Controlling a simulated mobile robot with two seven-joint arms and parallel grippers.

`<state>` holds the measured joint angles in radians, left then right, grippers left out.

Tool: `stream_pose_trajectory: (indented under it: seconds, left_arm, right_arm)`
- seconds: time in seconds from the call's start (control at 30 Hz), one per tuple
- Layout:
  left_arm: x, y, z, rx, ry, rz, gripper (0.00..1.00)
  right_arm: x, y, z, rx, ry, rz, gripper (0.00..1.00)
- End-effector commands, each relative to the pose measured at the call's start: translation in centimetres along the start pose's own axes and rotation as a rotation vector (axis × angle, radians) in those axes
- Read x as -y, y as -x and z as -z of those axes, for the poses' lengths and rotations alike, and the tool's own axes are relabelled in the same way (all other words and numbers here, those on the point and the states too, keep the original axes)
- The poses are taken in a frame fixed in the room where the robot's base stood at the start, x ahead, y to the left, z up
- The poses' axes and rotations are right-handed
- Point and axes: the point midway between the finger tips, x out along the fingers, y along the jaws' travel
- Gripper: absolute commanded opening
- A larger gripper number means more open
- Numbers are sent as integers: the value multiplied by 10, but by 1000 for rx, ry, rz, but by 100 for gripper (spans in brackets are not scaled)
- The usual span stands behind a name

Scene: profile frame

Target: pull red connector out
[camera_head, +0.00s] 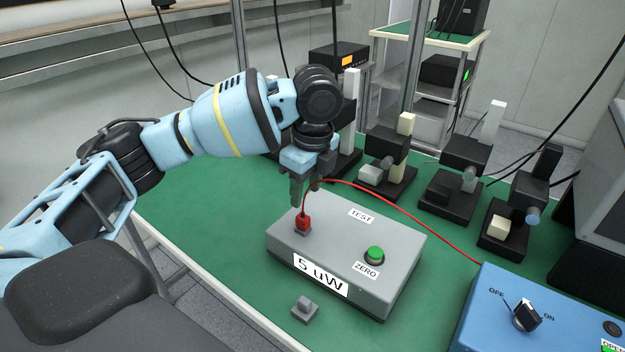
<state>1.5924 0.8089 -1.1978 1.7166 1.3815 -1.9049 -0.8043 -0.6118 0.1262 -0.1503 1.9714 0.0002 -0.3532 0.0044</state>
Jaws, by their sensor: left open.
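My left gripper (305,198) points down just above and behind the red connector. Its fingers are apart with nothing seen between them. Whether a finger touches the connector or cable cannot be told. My right gripper is not in view.
A green button (375,254) is on the grey box. A small grey block (305,309) lies in front. A blue box (540,315) with a knob stands at right front. Several black fixtures (450,196) stand behind. Green table (220,245) is clear at left.

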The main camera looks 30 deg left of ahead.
Motion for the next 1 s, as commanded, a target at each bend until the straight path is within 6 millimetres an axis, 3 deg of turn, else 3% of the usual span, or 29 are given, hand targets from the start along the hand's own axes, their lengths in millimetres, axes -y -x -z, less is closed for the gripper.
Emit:
stream_pose_trajectory:
  seconds: [0.13, 0.6, 1.0]
  left_arm:
    - [0, -8, 0, 1, 0, -3, 44]
    - [0, -68, 0, 1, 1, 0, 44]
    - [0, -78, 0, 1, 0, 2, 44]
  right_arm:
    - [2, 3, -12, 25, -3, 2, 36]
    - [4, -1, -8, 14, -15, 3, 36]
    - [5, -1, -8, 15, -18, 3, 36]
